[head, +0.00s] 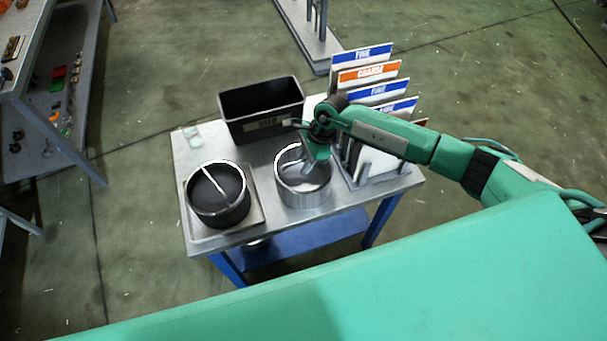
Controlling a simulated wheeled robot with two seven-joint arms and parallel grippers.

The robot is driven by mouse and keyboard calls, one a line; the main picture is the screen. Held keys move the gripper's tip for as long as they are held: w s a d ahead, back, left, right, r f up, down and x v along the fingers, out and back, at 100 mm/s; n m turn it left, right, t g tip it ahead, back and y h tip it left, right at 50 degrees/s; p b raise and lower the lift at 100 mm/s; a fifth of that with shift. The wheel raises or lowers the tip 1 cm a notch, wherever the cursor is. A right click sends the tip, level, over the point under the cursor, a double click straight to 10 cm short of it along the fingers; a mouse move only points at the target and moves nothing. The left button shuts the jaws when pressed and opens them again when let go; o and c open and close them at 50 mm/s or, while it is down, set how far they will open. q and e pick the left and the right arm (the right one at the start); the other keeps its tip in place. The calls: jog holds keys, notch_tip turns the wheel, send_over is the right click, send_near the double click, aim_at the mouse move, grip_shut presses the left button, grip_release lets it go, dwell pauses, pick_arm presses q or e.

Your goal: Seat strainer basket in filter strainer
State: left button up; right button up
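A dark round vessel with a pale rim and a thin bar across its top, which looks like the strainer basket (219,206), stands upright in a shallow metal tray on the left of the table. An open metal cylinder, which looks like the filter strainer (304,197), stands to its right, apart from it. My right gripper (308,166) points down over the cylinder's mouth and hides part of its rim and inside. I see nothing clearly held in it, and its fingers are too small to read. My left gripper is out of view.
A black bin (262,103) with a label stands at the back. A rack of upright plates (375,88) marked FINE and COARSE is at the right, close to my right arm. The metal table (190,157) has little free room. A shelf unit (45,105) stands at far left.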

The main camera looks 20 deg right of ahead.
grip_shut()
jog(key=shift+w+r, duration=0.1)
dwell(1.2)
